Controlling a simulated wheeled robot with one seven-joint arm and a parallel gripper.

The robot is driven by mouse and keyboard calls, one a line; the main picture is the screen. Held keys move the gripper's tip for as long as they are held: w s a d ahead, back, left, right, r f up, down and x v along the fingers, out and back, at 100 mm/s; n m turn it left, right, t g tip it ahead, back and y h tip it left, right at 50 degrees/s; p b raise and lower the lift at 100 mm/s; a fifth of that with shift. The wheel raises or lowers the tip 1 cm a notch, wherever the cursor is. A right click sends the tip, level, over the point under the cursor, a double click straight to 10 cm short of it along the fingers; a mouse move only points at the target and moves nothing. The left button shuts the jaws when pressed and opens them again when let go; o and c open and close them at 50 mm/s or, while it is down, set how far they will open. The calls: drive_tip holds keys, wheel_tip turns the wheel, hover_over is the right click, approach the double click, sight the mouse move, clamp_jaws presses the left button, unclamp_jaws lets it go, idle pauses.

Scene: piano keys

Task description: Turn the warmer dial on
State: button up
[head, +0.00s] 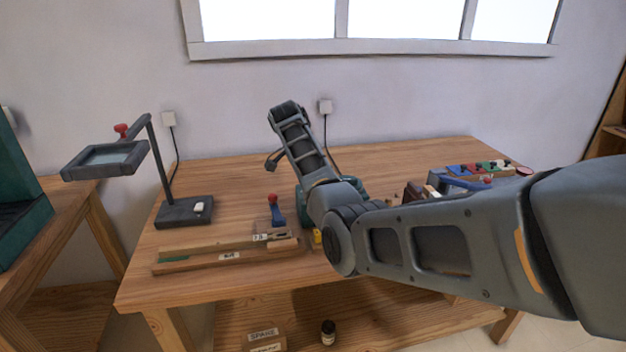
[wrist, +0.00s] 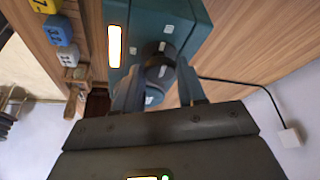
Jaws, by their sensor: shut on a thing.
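The warmer is a teal box (wrist: 170,25). It stands on the bench, and in the head view only a teal part of it (head: 304,206) shows behind my arm. In the wrist view its face carries a dark round dial (wrist: 157,74) with pale marks around it. A bright white-orange strip (wrist: 114,46) glows on the face beside the dial. My gripper (wrist: 157,86) is at this face, with one finger on each side of the dial, shut on it. In the head view my arm hides the gripper and the dial.
A lamp-like stand (head: 184,211) and long wooden pieces (head: 225,256) are on the left of the bench (head: 400,163). Numbered blocks (wrist: 58,28) and a black cable (wrist: 235,82) lie either side in the wrist view.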

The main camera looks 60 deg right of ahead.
drive_tip(key=shift+m, duration=0.5)
drive_tip(key=o, duration=1)
drive_tip(key=shift+o, duration=0.2)
drive_tip(key=b+v, duration=0.1)
drive_tip(key=v, duration=0.7)
drive_tip(key=shift+f, duration=0.15)
